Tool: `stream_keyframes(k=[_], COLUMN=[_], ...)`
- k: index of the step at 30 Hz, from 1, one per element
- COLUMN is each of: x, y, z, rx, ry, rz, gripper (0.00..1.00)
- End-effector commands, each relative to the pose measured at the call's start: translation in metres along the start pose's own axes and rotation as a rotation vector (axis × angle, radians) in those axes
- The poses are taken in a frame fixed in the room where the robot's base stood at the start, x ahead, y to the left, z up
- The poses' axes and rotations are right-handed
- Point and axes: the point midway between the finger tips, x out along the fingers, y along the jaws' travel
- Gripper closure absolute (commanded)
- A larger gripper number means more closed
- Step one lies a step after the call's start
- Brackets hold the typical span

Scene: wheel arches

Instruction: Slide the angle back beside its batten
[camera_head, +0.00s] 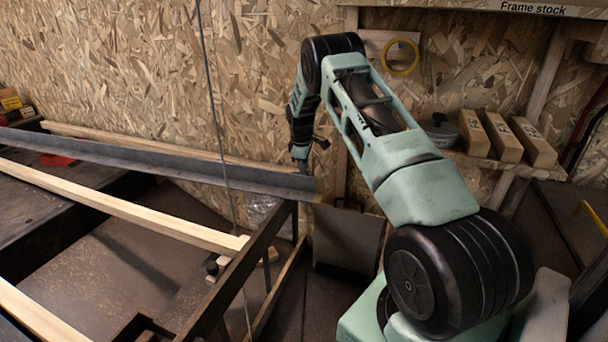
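The angle (150,159) is a long dark grey metal bar. It runs from the left edge of the head view down to the right, and its right end lies by the far corner of the dark frame. A pale wooden batten (130,137) runs behind it, close along its far side. Another pale batten (120,207) lies nearer, with a clear gap to the angle. My gripper (301,164) points down at the right end of the angle. It is small and dark here, and I cannot tell whether its fingers touch or grip the angle.
A dark metal frame (243,272) carries the bars, with open space beneath. A thin cable (212,100) hangs in front of the angle. A third pale batten (38,316) lies at lower left. A shelf with wooden blocks (503,137) is at right.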

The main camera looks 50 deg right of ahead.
Motion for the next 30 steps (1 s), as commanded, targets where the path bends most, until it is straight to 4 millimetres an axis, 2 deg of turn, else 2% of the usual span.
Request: stream_keyframes(k=[1, 6, 16, 18, 23, 26, 30], x=[0.009, 0.020, 0.022, 0.022, 0.021, 0.019, 0.014], y=[0.000, 0.000, 0.000, 0.000, 0.000, -0.007, -0.035], z=[0.000, 0.000, 0.000, 0.000, -0.001, -0.006, -0.023], rx=[0.001, 0.001, 0.000, 0.000, 0.000, 0.000, 0.008], ry=[0.000, 0.001, 0.001, 0.001, 0.001, 0.001, -0.002], rz=[0.001, 0.001, 0.001, 0.001, 0.001, 0.000, -0.005], gripper=[0.79, 0.79, 0.79, 0.98, 1.00, 1.00, 1.00])
